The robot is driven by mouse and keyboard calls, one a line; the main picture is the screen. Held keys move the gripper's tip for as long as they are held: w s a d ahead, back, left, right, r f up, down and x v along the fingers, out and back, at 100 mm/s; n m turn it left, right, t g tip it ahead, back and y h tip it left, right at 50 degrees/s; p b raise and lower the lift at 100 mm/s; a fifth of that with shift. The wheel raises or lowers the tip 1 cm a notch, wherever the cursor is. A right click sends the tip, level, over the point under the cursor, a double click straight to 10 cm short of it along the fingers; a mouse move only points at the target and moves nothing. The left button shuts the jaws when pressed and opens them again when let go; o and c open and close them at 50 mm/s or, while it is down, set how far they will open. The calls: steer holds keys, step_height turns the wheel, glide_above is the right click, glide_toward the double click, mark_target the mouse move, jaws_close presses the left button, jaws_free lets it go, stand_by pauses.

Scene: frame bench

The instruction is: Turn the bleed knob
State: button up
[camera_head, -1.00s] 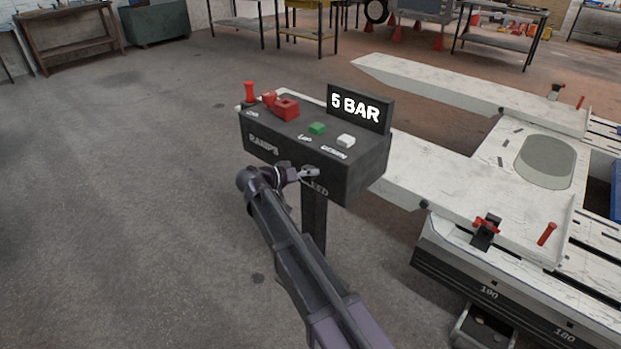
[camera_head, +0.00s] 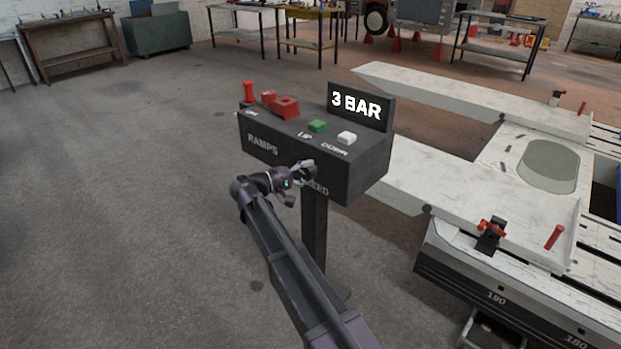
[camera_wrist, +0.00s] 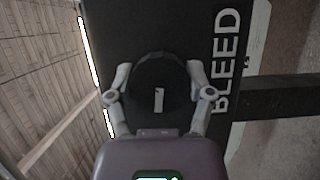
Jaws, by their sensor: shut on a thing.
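The bleed knob (camera_wrist: 160,82) is a round black knob with a pale mark on its face. It shows in the wrist view beside the white word BLEED on the dark front of the control box (camera_head: 330,172). My gripper (camera_head: 306,170) is at the lower front of the box. Its two grey fingers are shut on the knob, one on each side, as the wrist view shows (camera_wrist: 160,92). In the head view the knob is hidden behind my gripper. A display (camera_head: 357,106) on the box reads 3 BAR.
On the box top are a red lever (camera_head: 249,92), a red switch block (camera_head: 285,107), a green button (camera_head: 317,126) and a white button (camera_head: 347,138). White ramps and a frame bench (camera_head: 470,200) stand to the right. The floor at left is clear.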

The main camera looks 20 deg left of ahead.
steer(key=shift+s+n, duration=0.1)
steer(key=shift+n, duration=0.4)
steer(key=o, duration=1.1)
steer(key=shift+a, duration=0.1)
